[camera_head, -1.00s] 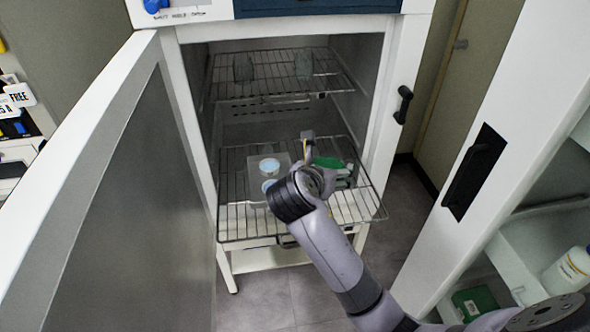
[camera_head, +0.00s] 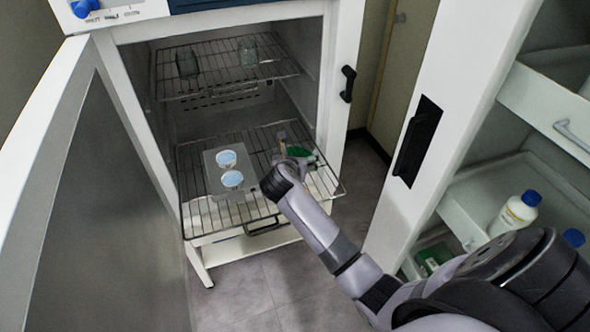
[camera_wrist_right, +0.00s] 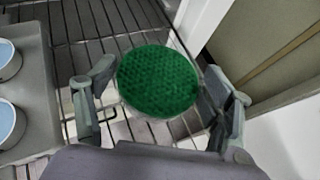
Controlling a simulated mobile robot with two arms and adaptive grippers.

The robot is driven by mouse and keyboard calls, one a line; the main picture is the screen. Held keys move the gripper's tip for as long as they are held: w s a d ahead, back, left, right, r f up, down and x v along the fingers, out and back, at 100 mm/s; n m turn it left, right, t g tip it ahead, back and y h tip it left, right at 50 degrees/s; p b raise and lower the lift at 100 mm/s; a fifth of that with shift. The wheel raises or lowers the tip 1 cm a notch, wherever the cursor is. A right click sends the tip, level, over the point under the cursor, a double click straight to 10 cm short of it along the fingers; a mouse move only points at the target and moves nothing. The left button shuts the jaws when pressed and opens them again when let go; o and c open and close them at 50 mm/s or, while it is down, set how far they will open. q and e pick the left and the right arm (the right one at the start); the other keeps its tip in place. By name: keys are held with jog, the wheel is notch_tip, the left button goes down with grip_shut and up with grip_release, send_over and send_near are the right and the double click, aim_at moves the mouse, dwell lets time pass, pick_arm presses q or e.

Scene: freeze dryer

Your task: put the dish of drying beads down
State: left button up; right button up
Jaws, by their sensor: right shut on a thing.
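The dish of drying beads (camera_wrist_right: 158,82) is a round shallow dish full of green beads. In the right wrist view it sits level between the two fingers of my right gripper (camera_wrist_right: 160,92), which is shut on its sides. In the head view the green dish (camera_head: 296,151) shows small beyond my right wrist, over the right part of the pulled-out lower wire shelf (camera_head: 262,220). I cannot tell whether its base touches the wires. My left gripper is not in view.
A grey tray (camera_head: 213,187) with two pale blue round dishes lies on the same shelf, left of my gripper. The upper shelf (camera_head: 215,85) holds two glass vessels. The dryer's open door (camera_head: 80,220) stands at left; a cabinet with bottles stands at right.

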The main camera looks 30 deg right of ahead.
jog(key=shift+f, duration=2.65)
jog(key=shift+f, duration=0.15)
jog(key=o, duration=1.2)
jog(key=v, duration=1.2)
